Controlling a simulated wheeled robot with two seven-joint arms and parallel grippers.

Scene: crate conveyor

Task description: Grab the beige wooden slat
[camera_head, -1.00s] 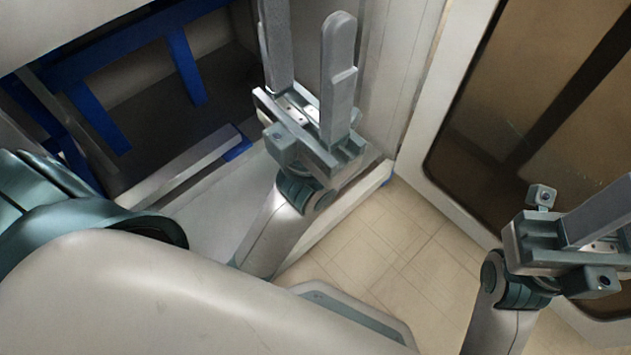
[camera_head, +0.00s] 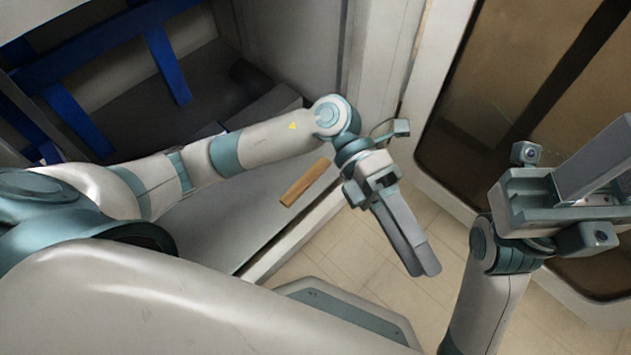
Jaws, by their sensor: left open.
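The beige wooden slat (camera_head: 304,183) is a short, tan-brown bar in the head view. It lies at a slant on the grey surface, just left of my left gripper. My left gripper (camera_head: 421,262) hangs at the end of my bent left arm, its fingers pointing down and right, away from the slat. It is open and empty; its two fingers overlap in this view. My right gripper (camera_head: 592,195) is at the right edge, partly cut off. One finger shows, so its opening cannot be judged. It is far from the slat.
The slat's grey surface (camera_head: 225,220) ends at a raised edge above a tan tiled floor (camera_head: 360,262). Blue bars (camera_head: 165,62) cross a dark recess at upper left. A light panel with a brown window (camera_head: 530,85) stands at the right.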

